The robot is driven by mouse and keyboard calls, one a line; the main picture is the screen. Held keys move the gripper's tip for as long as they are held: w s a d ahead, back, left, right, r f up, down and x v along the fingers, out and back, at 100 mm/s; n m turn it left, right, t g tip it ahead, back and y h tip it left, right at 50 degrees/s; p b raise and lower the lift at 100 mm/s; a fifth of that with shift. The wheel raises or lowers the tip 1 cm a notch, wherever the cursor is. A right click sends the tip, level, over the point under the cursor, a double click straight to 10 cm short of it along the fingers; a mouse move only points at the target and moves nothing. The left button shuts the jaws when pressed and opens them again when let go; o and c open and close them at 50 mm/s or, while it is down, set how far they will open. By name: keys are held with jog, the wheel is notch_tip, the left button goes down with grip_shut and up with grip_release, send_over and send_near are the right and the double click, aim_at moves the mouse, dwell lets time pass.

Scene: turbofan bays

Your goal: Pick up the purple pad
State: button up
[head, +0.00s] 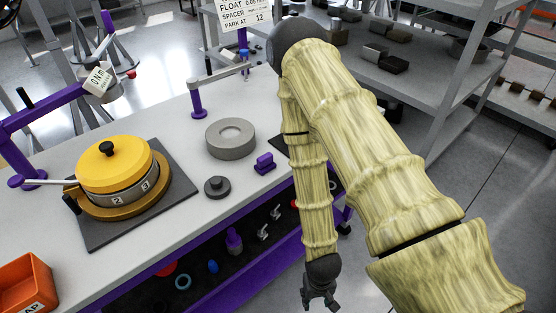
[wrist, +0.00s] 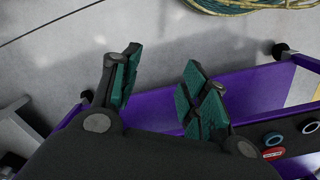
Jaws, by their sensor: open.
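A small purple block (head: 265,163), which looks like the purple pad, sits on the white bench top (head: 160,155) near its front edge. It is right of a dark round knob-like piece (head: 217,187) and below a grey ring (head: 230,138). My gripper (head: 320,298) hangs low in front of the bench, below and to the right of the purple block and well apart from it. In the wrist view my gripper (wrist: 160,88) has its green-padded fingers spread with nothing between them. The purple block is not seen in the wrist view.
A yellow-topped pot (head: 115,165) stands on a dark mat at left. An orange bin (head: 24,284) is at the lower left. A purple post with an arm (head: 196,100) stands behind. The lower shelf (head: 215,285) holds small parts. Grey shelving (head: 425,85) is at right.

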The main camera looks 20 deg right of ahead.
jog(key=w+d+r+m+p, duration=0.25)
jog(key=w+r+m, duration=0.35)
jog(key=w+r, duration=0.75)
notch_tip(320, 180, up, 29)
jog(key=m+p, duration=0.6)
send_over(265, 156)
jog(key=shift+s+a+f+p, duration=0.1)
jog(key=shift+a+f+p, duration=0.1)
jog(key=shift+f, duration=0.75)
jog(key=shift+a+f+p, duration=0.1)
jog(key=shift+f+p, duration=0.15)
jog(key=shift+f, duration=0.7)
jog(key=shift+s+a+f+p, duration=0.1)
jog(key=shift+a+f+p, duration=0.1)
jog(key=shift+f, duration=0.75)
jog(key=shift+w+d+f+p, duration=0.1)
jog(key=shift+d+f+p, duration=0.1)
jog(key=shift+f+p, duration=0.3)
jog(key=shift+w+d+f+p, duration=0.15)
jog(key=shift+f+p, duration=0.1)
jog(key=shift+f, duration=0.3)
jog(key=shift+d+f+p, duration=0.1)
jog(key=shift+f+p, duration=0.4)
jog(key=shift+f, duration=1.1)
grip_shut()
